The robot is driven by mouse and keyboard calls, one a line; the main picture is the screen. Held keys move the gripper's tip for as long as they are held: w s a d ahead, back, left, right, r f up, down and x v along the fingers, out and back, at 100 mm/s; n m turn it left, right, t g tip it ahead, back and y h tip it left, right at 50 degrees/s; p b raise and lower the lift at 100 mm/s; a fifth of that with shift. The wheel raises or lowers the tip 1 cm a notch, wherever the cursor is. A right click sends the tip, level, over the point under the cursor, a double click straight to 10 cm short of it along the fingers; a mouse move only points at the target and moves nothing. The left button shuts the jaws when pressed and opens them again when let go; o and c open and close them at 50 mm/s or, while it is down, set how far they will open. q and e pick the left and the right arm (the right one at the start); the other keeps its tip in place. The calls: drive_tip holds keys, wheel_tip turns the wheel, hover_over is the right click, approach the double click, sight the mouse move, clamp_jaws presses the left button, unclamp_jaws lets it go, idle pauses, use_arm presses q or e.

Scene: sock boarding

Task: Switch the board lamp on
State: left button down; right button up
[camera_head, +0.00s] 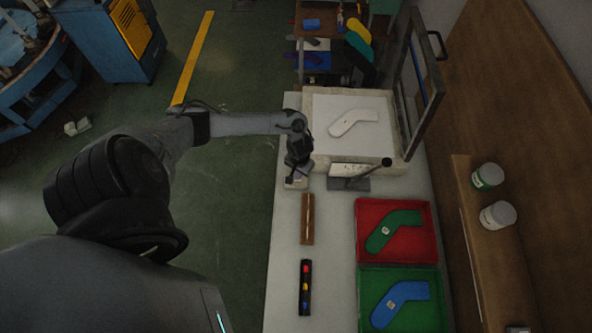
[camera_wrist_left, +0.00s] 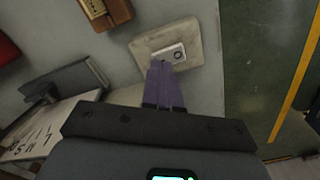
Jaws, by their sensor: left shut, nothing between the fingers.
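A small pale switch with a round dark mark (camera_wrist_left: 174,54) sits on a beige plate (camera_wrist_left: 204,40) in the left wrist view. The plate's edge also shows in the head view (camera_head: 296,184), mostly under my gripper. My left gripper (camera_wrist_left: 161,66) has its purple fingers shut and empty, pointing down at the switch; the tips overlap its near edge. I cannot tell whether they touch it. In the head view the left gripper (camera_head: 297,174) is over the plate. A beige-framed board (camera_head: 318,106) carries a white sock-shaped form (camera_head: 353,121). I cannot tell whether its lamp is lit. My right gripper is out of view.
A dark lever device (camera_head: 350,184) stands right of the gripper, and a wooden block (camera_head: 307,219) lies nearer. A red tray (camera_head: 431,258) and green tray (camera_head: 436,318) hold sock shapes. A hinged dark-framed lid (camera_head: 429,107) stands open. Bare table lies around the dark button strip (camera_head: 305,288).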

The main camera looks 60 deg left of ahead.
use_arm(q)
drive_tip(key=shift+f, duration=0.4)
drive_tip(key=shift+f+b, duration=0.45)
drive_tip(key=shift+f, duration=0.1)
idle(0.4)
wheel_tip(320, 180, up, 3)
drive_tip(key=p, duration=0.4)
drive_tip(key=shift+r, duration=0.2)
wheel_tip(320, 180, up, 4)
drive_tip(key=p, duration=0.5)
drive_tip(key=shift+f, duration=0.15)
drive_tip(key=shift+s, duration=0.1)
